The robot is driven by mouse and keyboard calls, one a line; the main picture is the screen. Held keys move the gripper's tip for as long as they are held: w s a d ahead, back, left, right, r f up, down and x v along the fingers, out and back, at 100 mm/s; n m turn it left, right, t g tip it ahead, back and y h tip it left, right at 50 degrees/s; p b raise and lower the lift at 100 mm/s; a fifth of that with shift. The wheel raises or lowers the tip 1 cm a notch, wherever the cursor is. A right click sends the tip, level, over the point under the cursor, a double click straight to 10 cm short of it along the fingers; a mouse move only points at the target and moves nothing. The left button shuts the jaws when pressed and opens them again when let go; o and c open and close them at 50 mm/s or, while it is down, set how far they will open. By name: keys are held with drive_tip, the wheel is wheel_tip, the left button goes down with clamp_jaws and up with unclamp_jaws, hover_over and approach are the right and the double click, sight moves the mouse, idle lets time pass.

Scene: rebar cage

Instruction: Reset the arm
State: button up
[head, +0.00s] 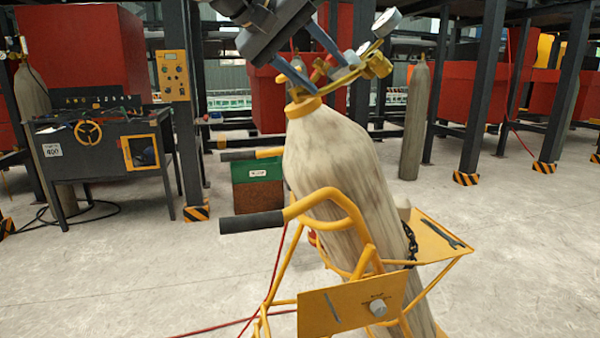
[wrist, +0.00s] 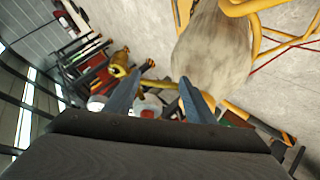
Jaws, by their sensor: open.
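My gripper (head: 312,60) is at the top of the head view, with its two blue-grey fingers spread apart. It hangs at the valve and regulator (head: 375,66) on top of a tall pale gas cylinder (head: 330,150). The cylinder leans in a yellow cart (head: 352,305) with black-gripped handles. In the wrist view the open fingers (wrist: 158,98) point toward the cylinder (wrist: 215,50), and part of the brass valve (wrist: 119,64) shows to their left. I cannot tell whether a finger touches the valve. No object is clearly held between the fingers.
A wrench (head: 442,233) lies on the cart's yellow side tray. A dark workbench (head: 105,150) stands at the left, and a green-topped box (head: 258,185) stands behind the cart. Dark steel posts (head: 482,90) rise behind. Open concrete floor lies at the left, with a red hose across it.

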drive_tip(key=s+d+f+n+g+y+p, duration=0.1)
drive_tip(key=s+d+f+g, duration=0.15)
drive_tip(key=f, duration=0.45)
drive_tip(key=s+d+f+g+y+p, duration=0.1)
drive_tip(key=s+d+f+y+p, duration=0.1)
drive_tip(key=d+f, duration=0.35)
drive_tip(key=s+d+f+n+g+y+p, duration=0.1)
drive_tip(key=s+d+f+g, duration=0.1)
drive_tip(key=f, duration=0.7)
drive_tip(key=s+d+f+m+g+y+p, duration=0.1)
drive_tip(key=s+d+f+y+p, duration=0.1)
drive_tip(key=s+f, duration=0.5)
drive_tip(key=s+d+f+m+g+y+p, duration=0.1)
drive_tip(key=s+d+f+y, duration=0.1)
drive_tip(key=s+f, duration=0.5)
drive_tip(key=shift+s+d+f+y+p, duration=0.2)
drive_tip(key=shift+s+d+y+p, duration=0.2)
drive_tip(key=shift+s+d, duration=0.55)
drive_tip(key=shift+s+a, duration=0.1)
drive_tip(key=shift+a, duration=0.05)
drive_tip(key=shift+c, duration=0.3)
